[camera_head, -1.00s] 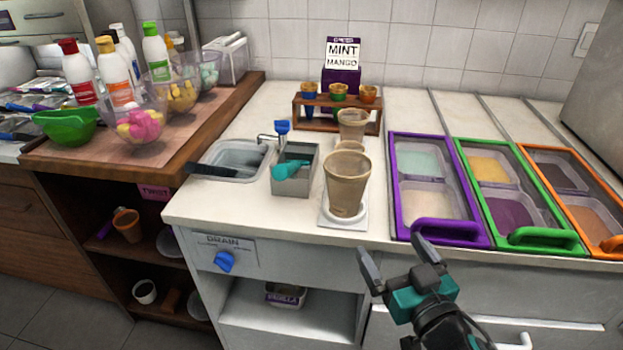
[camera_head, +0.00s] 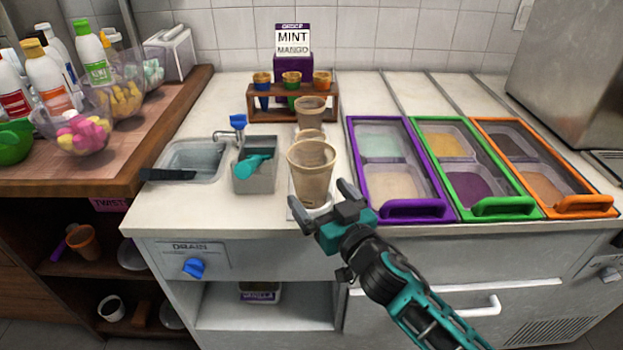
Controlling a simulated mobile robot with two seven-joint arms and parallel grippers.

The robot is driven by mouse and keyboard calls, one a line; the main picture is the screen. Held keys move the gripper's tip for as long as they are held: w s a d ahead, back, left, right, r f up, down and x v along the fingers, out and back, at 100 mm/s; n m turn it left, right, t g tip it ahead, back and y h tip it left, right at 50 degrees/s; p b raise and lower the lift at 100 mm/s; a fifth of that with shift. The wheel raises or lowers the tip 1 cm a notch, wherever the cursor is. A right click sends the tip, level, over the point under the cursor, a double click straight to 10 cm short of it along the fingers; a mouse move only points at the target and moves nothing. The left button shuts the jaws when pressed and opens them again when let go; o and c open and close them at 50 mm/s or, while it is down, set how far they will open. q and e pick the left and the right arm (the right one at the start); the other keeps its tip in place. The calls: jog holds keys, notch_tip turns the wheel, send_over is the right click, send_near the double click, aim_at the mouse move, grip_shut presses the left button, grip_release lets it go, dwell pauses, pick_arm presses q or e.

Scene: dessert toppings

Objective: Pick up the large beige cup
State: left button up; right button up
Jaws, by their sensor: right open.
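The large beige cup (camera_head: 311,168) stands upright on a white square base near the front edge of the counter. Smaller beige cups (camera_head: 311,110) stand behind it, partly hidden by it. My right gripper (camera_head: 318,204) is open and empty, just in front of the large cup's lower part, with its fingers spread toward it. I cannot tell whether a finger touches the cup. My left gripper is not in view.
A metal bin with a teal scoop (camera_head: 252,165) and a small sink (camera_head: 190,160) are left of the cup. Purple (camera_head: 412,211), green (camera_head: 505,206) and orange (camera_head: 583,204) framed topping bins lie to the right. A wooden rack (camera_head: 336,104) with small cups stands behind.

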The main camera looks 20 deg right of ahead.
jog(key=shift+w+a+r, duration=0.1)
jog(key=shift+w+a, duration=0.05)
jog(key=shift+w, duration=1.15)
jog(key=shift+w+a, duration=0.1)
jog(key=shift+w, duration=1.2)
jog(key=shift+c, duration=0.3)
jog(key=c, duration=0.8)
jog(key=shift+r, duration=0.15)
notch_tip(320, 180, up, 19)
jog(key=p, duration=0.6)
jog(key=s+d+f+m+h, duration=0.2)
jog(key=s+d+f+h, duration=0.1)
jog(key=s+f, duration=0.7)
jog(key=s, duration=0.4)
jog(key=shift+d, duration=0.2)
